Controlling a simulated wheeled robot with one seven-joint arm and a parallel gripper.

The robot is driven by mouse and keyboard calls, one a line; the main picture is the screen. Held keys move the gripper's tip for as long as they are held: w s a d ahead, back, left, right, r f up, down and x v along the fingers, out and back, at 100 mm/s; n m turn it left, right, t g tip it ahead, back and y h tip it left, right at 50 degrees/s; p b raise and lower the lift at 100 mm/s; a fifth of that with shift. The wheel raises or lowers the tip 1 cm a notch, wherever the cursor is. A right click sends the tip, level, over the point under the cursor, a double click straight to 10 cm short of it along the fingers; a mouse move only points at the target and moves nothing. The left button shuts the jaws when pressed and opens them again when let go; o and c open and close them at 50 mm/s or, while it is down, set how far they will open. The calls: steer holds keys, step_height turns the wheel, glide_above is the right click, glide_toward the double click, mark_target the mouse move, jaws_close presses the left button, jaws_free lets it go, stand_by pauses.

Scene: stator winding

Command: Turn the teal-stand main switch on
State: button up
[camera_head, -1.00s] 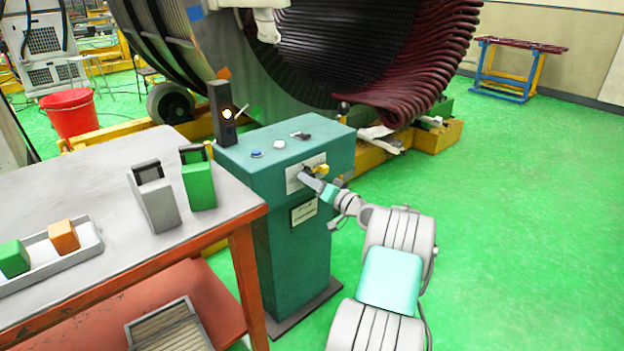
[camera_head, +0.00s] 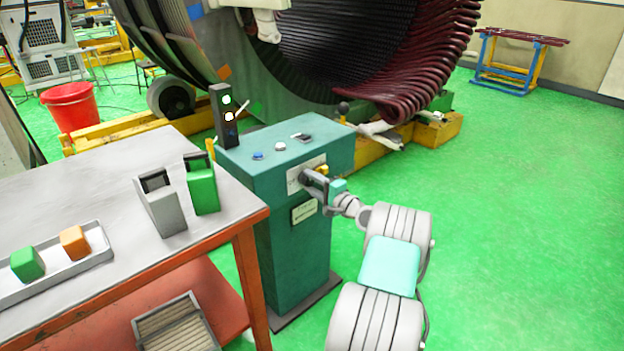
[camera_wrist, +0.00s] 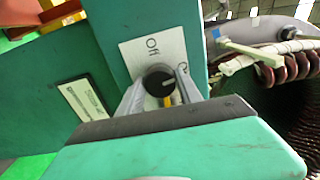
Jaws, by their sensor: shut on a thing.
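The teal stand (camera_head: 290,225) is upright beside the table. A pale switch plate (camera_head: 297,178) is on its side; in the wrist view the plate (camera_wrist: 140,60) reads "Off" near its upper part, with other lettering partly hidden at the right. The round black main switch knob (camera_wrist: 159,81) sits between my fingers, and a light mark on it points right, away from "Off". My gripper (camera_head: 308,180) is shut on the knob, with a finger at each side; it also shows in the wrist view (camera_wrist: 157,92). A small yellow part (camera_wrist: 168,101) shows beside the knob.
A dark indicator post (camera_head: 222,112) stands by the stand with a green and a yellowish light lit. The stand's top has buttons (camera_head: 280,146). The table (camera_head: 110,250) holds boxes and a tray at left. Green floor at right is free.

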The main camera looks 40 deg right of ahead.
steer(key=shift+m+p, duration=0.4)
steer(key=shift+m, duration=0.7)
steer(key=o, duration=1.4)
steer(key=shift+c, duration=0.2)
steer(key=s, duration=0.8)
steer(key=shift+d, duration=0.2)
